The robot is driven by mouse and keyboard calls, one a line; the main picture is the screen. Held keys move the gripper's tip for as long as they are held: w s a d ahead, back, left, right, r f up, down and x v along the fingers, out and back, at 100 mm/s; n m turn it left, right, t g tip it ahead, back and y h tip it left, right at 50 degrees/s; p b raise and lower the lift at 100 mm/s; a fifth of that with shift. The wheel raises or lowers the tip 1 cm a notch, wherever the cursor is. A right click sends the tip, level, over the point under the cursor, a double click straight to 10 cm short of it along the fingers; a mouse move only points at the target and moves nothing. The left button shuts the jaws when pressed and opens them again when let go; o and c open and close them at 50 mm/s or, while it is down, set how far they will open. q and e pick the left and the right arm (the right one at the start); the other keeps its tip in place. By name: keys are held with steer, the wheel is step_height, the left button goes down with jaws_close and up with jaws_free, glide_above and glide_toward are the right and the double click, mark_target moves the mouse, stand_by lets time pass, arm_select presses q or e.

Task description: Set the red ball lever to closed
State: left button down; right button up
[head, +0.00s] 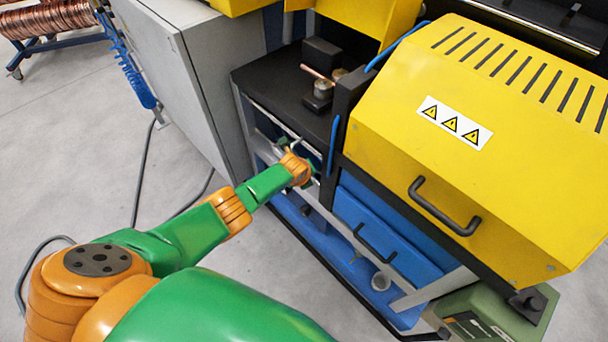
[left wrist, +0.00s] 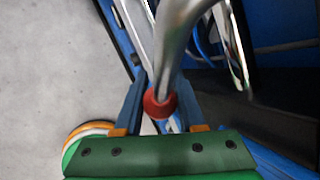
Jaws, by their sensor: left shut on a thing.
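The red ball (left wrist: 160,103) of the lever shows in the left wrist view, at the end of a grey metal lever rod (left wrist: 172,50). My left gripper (left wrist: 162,115) has its two blue fingers on either side of the red ball and is shut on it. In the head view my left gripper (head: 300,152) reaches to the front of the machine, just below the black top. The ball itself cannot be made out there. My right gripper is not in view.
A black machine top (head: 270,85) with a small fixture lies above the gripper. A yellow hood (head: 450,130) with a black handle stands to the right, with a blue drawer (head: 375,240) below it. A grey cabinet (head: 185,75) stands left. The floor at left is mostly clear.

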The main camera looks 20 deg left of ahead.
arm_select(q)
steer(key=c, duration=0.5)
jaws_free()
steer(key=p+v, duration=0.5)
steer(key=v, duration=0.1)
steer(key=shift+r+p, duration=0.25)
steer(key=shift+p, duration=0.1)
steer(key=shift+s+d+r, duration=0.1)
steer(key=shift+s+r, duration=0.1)
steer(key=shift+s, duration=0.05)
